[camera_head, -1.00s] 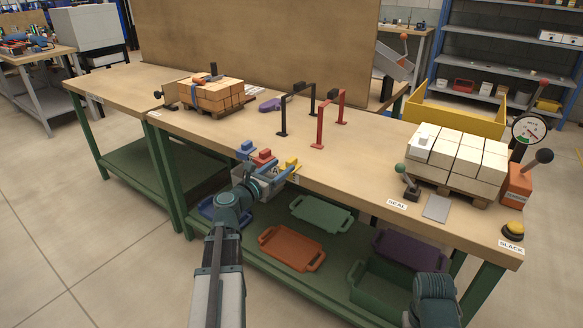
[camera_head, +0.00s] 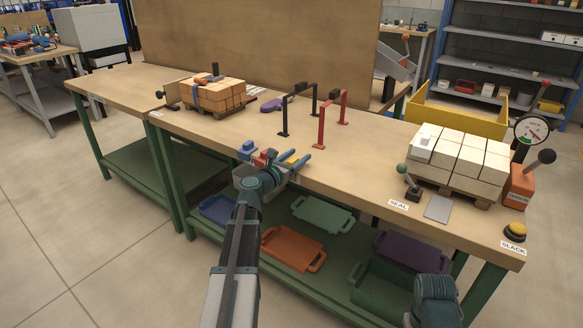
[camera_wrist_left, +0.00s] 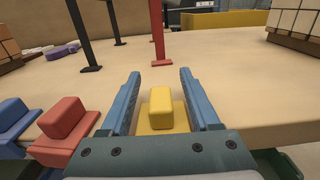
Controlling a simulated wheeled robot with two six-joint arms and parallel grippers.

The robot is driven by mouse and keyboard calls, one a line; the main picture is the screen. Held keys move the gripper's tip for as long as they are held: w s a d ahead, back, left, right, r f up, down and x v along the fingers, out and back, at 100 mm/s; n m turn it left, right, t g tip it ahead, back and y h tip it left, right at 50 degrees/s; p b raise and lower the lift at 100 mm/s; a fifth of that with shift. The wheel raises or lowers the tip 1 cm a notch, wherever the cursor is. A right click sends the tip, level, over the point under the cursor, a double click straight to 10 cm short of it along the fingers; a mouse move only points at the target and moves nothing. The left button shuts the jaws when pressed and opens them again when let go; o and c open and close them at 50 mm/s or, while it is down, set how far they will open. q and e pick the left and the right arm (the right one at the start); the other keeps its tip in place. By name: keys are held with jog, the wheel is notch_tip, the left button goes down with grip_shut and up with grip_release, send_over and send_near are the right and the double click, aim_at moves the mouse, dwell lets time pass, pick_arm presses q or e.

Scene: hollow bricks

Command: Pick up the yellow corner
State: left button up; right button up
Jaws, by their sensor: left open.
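The yellow corner (camera_wrist_left: 161,108) is a small block on a flat base near the table's front edge. In the wrist view it stands between the two open fingers of my left gripper (camera_wrist_left: 158,95), with a gap visible on both sides. In the head view the yellow corner (camera_head: 294,160) shows only partly behind my left gripper (camera_head: 292,160). A red corner (camera_wrist_left: 68,119) and a blue corner (camera_wrist_left: 13,115) sit to its left. My right gripper is out of view; only part of my right arm shows at the lower right.
A red frame (camera_head: 322,121) and a black frame (camera_head: 285,115) stand on the table beyond the corners. A pallet of white bricks (camera_head: 457,158) is at the right, and a pallet of orange bricks (camera_head: 212,94) at the left. The middle of the tabletop (camera_head: 370,155) is clear.

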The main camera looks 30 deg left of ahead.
pick_arm(q)
grip_shut()
jog(key=shift+r, duration=0.2)
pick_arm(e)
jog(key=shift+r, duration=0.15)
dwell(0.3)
